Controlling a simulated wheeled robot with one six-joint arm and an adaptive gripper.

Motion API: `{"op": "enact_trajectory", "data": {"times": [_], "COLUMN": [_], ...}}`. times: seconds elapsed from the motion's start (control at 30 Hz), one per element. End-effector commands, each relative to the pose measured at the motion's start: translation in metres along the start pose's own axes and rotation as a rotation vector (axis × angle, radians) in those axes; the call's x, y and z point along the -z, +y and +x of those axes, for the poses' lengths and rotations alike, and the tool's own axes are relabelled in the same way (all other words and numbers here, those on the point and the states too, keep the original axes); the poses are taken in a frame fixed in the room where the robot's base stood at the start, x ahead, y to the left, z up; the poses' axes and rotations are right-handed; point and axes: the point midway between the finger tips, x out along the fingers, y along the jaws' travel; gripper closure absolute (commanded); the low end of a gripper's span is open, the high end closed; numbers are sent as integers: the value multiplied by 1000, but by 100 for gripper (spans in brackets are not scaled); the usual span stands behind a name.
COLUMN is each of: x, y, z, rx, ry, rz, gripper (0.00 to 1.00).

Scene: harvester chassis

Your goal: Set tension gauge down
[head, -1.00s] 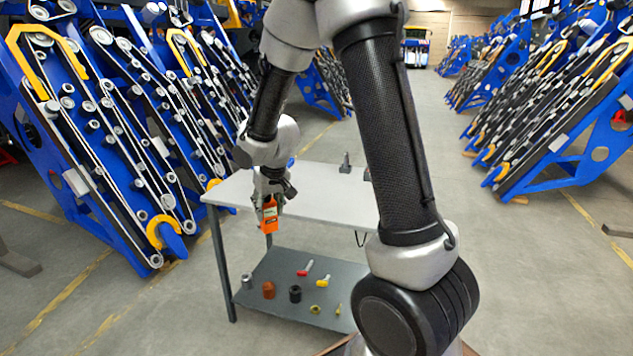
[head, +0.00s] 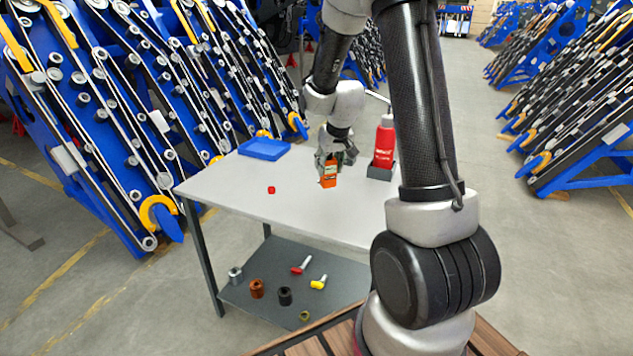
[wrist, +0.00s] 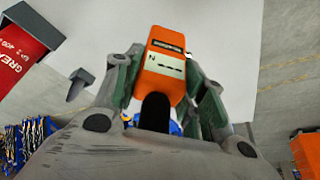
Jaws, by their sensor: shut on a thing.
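The orange tension gauge (head: 328,179) is held upright in my gripper (head: 335,160) over the light grey table top (head: 240,188). In the head view its lower end is at or just above the surface; I cannot tell whether it touches. In the wrist view the gauge (wrist: 164,68) sits between the two green-grey finger pads of my gripper (wrist: 160,85), with its small display and white label showing. The fingers are shut on its sides.
A red grease container (head: 384,146) stands in a dark holder just right of the gauge. A blue tray (head: 264,148) and a small red piece (head: 271,190) are on the table's left. The front of the top is clear. A lower shelf (head: 262,318) holds several small parts.

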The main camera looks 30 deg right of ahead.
Motion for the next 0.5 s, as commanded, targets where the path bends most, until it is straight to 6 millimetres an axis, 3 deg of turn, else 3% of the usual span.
{"op": "enact_trajectory", "data": {"times": [0.1, 0.5], "x": [-9, -27], "y": [-1, -1], "z": [22, 64], "rx": [0, 0], "ry": [-3, -2], "rz": [0, -1], "gripper": [93, 93]}}
